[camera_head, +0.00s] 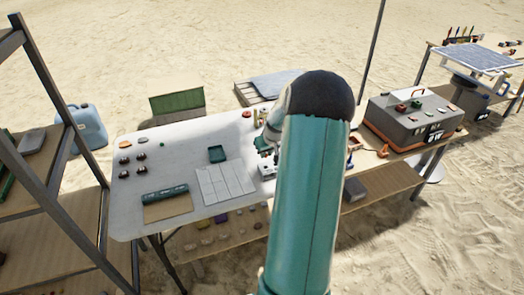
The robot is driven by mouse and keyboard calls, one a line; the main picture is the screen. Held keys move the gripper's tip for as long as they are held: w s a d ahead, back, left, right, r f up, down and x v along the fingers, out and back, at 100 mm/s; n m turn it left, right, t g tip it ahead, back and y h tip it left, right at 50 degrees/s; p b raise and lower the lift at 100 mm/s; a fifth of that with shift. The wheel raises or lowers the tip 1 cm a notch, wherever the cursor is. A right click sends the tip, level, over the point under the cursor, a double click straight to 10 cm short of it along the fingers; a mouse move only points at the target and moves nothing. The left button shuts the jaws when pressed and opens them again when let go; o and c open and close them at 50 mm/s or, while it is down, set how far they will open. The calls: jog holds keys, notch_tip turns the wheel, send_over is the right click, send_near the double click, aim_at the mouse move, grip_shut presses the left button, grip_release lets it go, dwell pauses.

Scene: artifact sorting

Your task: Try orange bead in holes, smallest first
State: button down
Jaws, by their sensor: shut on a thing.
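My gripper (265,147) is partly hidden behind my own teal arm, over the right part of the white table. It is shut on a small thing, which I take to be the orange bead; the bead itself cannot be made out. A small white block (266,172) stands just below the gripper. Whether it has holes, and whether the held thing touches it, I cannot tell. A small orange-brown piece (143,139) lies at the table's left back.
A grey-orange box (412,118) stands right. A metal shelf (52,95) borders the left.

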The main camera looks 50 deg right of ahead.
jog(key=shift+w+f, duration=0.15)
jog(key=shift+s+f, duration=0.3)
jog(key=shift+w+f, duration=0.1)
jog(key=shift+f, duration=1.8)
jog(key=shift+a+f, duration=0.1)
dwell(0.5)
jog(key=c, duration=0.9)
grip_release()
jog(key=shift+o, duration=0.2)
